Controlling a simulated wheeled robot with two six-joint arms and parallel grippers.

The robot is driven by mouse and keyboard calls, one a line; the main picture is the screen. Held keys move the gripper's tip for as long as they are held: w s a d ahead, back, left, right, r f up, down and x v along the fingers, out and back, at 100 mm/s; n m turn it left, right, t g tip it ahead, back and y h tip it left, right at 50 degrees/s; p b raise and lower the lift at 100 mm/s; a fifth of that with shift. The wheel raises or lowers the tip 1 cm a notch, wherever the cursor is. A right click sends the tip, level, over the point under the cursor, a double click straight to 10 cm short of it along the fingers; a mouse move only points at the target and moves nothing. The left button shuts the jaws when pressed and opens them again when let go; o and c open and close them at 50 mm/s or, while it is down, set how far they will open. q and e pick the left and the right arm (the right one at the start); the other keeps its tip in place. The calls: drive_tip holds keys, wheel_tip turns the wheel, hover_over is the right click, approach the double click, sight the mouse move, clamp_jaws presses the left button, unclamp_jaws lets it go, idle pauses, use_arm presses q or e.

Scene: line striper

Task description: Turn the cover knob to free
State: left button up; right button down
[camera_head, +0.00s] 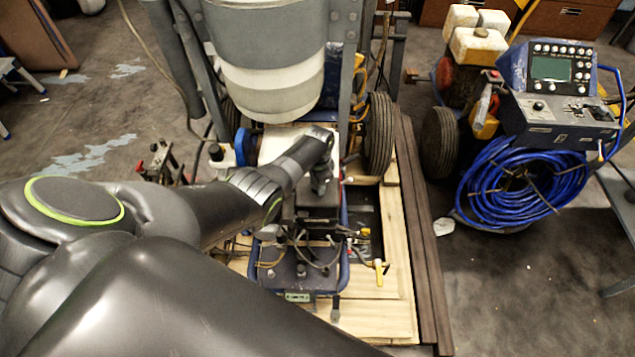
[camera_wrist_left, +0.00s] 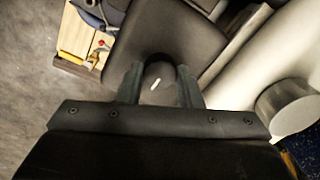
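The cover knob (camera_wrist_left: 158,76) is a dark round knob with a short white mark. In the left wrist view it sits on a dark, smooth cover (camera_wrist_left: 190,35). My left gripper (camera_wrist_left: 159,88) has one finger on each side of the knob, with no clear gap between fingers and knob. In the head view my left gripper (camera_head: 320,188) points down over the dark cover of the striper's machine (camera_head: 300,205), and the wrist hides the knob there. The white mark lies at a slant. My right gripper is not in view.
A large grey and white tank (camera_head: 265,60) stands just behind my wrist. Cables and a yellow-handled valve (camera_head: 379,272) lie in front of the cover. A wooden pallet (camera_head: 400,260) is underneath. A console (camera_head: 560,95) and coiled blue hose (camera_head: 525,185) stand at the right.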

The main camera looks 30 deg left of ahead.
use_arm(q)
drive_tip(key=o, duration=0.4)
drive_tip(key=shift+r, duration=0.5)
wheel_tip(320, 180, up, 8)
drive_tip(key=p, duration=0.2)
drive_tip(key=shift+d+f+p, duration=0.1)
drive_tip(key=shift+f+p, duration=0.05)
drive_tip(key=shift+p, duration=0.15)
wheel_tip(320, 180, up, 9)
drive_tip(key=shift+s+d+f, duration=0.1)
drive_tip(key=shift+s+d, duration=0.05)
